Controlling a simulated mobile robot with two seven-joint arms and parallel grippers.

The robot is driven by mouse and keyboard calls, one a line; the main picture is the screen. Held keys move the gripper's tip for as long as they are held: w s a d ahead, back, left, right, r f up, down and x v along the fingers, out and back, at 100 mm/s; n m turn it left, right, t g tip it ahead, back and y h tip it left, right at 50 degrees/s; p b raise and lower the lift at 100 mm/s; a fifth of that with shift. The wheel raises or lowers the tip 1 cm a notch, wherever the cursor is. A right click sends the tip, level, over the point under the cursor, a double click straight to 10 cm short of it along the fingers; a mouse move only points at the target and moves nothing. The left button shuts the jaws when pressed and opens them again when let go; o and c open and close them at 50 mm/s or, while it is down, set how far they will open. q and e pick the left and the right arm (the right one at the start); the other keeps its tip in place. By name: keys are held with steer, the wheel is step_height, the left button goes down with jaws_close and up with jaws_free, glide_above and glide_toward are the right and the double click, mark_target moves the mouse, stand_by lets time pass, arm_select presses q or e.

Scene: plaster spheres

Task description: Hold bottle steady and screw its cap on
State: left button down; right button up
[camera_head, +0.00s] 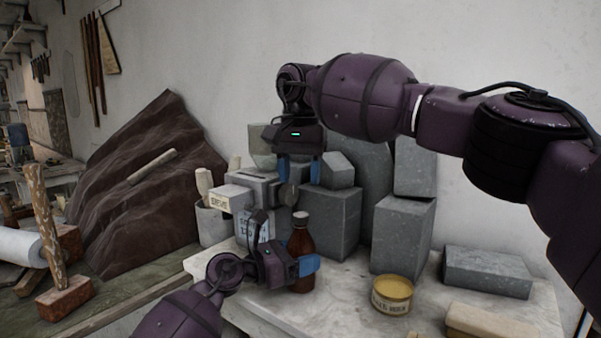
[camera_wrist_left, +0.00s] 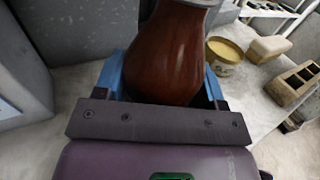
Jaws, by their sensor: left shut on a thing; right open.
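A brown bottle (camera_head: 301,241) stands upright at the front of the pale worktop. My left gripper (camera_head: 297,267) is shut on its lower body. The left wrist view shows the bottle (camera_wrist_left: 165,55) between the blue fingers (camera_wrist_left: 162,85). A small greyish cap (camera_head: 300,216) appears at the bottle's top; whether it is seated or loose is too small to tell. My right gripper (camera_head: 299,170) is open above the bottle, pointing down, with its blue fingers apart. A dark grey rounded shape (camera_head: 288,193) shows below and between its fingers; I cannot tell whether it is behind them.
A yellow-topped tin (camera_head: 392,294) stands right of the bottle. Grey stone blocks (camera_head: 402,233) stand behind, with a flat block (camera_head: 487,271) and a tan block (camera_head: 490,325) at the right. Labelled boxes (camera_head: 252,222) crowd the back left.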

mark_target(301, 214)
steer(key=n, duration=0.4)
steer(key=shift+n, duration=0.4)
steer(key=shift+f, duration=0.15)
steer(key=shift+d+f, duration=0.1)
steer(key=shift+f, duration=3.75)
steer(key=shift+c, duration=0.3)
